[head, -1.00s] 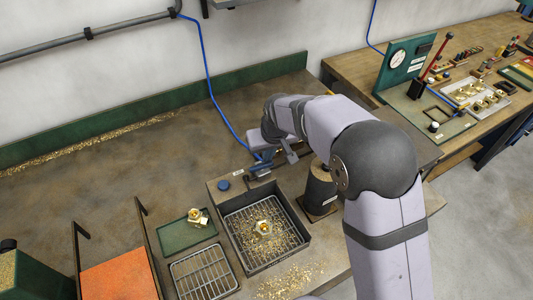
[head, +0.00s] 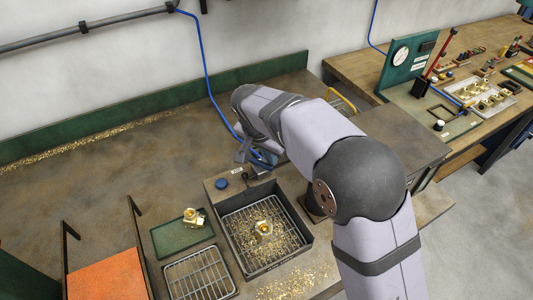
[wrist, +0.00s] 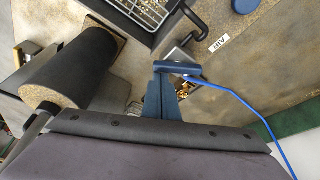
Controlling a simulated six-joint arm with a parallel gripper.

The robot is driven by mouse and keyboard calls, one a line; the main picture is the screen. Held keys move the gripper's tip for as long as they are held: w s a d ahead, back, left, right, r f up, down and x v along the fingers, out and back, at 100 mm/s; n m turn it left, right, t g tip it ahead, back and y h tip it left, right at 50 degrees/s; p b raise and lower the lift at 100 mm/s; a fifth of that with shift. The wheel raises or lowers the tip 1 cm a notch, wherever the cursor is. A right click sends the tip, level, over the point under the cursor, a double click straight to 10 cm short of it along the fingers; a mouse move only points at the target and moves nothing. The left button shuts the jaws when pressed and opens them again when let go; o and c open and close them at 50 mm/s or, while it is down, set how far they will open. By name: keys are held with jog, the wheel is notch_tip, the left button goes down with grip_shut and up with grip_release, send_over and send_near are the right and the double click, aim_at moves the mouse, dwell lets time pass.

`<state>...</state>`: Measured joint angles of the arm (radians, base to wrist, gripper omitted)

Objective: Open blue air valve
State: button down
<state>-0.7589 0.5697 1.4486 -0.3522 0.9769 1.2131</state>
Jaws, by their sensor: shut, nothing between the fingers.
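The blue air valve shows in the wrist view as a short blue bar handle (wrist: 178,68) above small brass fittings (wrist: 184,87), with a blue hose running to it. My gripper (wrist: 161,84) is shut and empty, its fingers right at the handle. I cannot tell if they touch it. In the head view my gripper (head: 257,156) is low behind the sieve box, and my wrist hides most of the valve. A white AIR label (wrist: 219,44) lies on the bench beside the valve; it also shows in the head view (head: 236,171).
A black hook (wrist: 190,28) stands near the label. A blue round knob (head: 222,183) is beside the sieve box (head: 298,252), which holds a brass part (head: 264,228) among chips. A dark cylinder (wrist: 75,65) stands close to my arm. Open bench (head: 90,175) lies left.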

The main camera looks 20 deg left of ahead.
jog(key=m, duration=0.1)
jog(key=s+m+h, duration=0.1)
jog(key=m, duration=0.1)
jog(key=shift+w, duration=0.1)
jog(key=shift+w+a+r, duration=0.1)
jog(key=shift+a, duration=0.2)
jog(key=shift+w+a+p, duration=0.1)
jog(key=shift+a+p, duration=0.35)
jog(key=shift+p, duration=0.05)
dwell(0.3)
